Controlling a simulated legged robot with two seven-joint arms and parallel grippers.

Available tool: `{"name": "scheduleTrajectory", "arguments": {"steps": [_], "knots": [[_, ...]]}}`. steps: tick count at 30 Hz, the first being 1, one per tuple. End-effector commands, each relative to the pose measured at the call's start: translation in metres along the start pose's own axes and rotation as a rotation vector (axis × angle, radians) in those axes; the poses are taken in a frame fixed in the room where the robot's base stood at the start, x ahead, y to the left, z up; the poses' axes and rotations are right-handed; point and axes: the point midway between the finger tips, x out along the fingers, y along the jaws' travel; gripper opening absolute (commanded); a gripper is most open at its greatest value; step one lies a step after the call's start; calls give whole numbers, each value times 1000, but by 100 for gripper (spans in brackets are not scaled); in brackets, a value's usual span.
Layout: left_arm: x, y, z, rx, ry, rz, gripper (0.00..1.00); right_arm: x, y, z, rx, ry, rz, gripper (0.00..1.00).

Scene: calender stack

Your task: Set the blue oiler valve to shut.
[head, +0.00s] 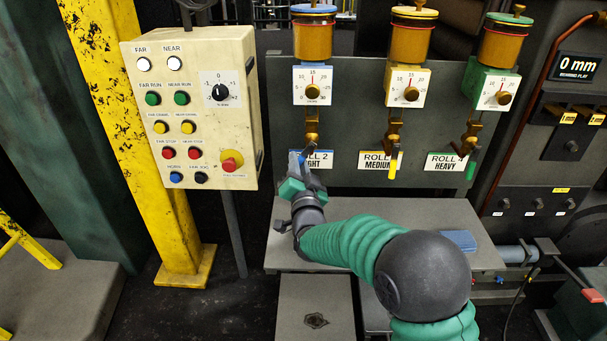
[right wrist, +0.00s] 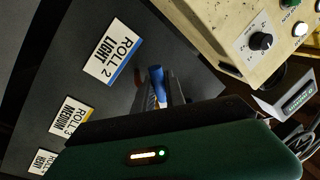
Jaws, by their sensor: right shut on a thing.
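The blue oiler (head: 314,40), an amber cup with a blue lid, is the leftmost of three on the grey panel. Its brass valve (head: 312,125) hangs below the dial, above the ROLL 2 LIGHT label (head: 320,159). My right gripper (head: 302,166) is at this valve, in front of the label's left part. The right wrist view shows the blue valve handle (right wrist: 158,84) between the fingers, which are shut on it. The handle's lower part is hidden by the gripper, and its exact angle is hard to tell. My left gripper is not in view.
The yellow-handled valve (head: 393,165) and green-handled valve (head: 471,168) hang to the right. A cream control box (head: 195,110) with buttons stands close on the left, before a yellow column (head: 118,110). A grey ledge (head: 420,212) lies below the panel, with a blue pad (head: 458,240) on it.

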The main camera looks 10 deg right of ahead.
Motion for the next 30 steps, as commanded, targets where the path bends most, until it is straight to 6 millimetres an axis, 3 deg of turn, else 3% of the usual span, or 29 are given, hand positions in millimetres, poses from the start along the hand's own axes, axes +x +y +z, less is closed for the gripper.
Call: {"name": "scheduleTrajectory", "arguments": {"steps": [15, 30], "knots": [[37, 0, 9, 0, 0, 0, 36, 4, -23, -3, 482, 96, 0, 0], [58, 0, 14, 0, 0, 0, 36, 8, -38, -16, 852, 169, 2, 0]]}}
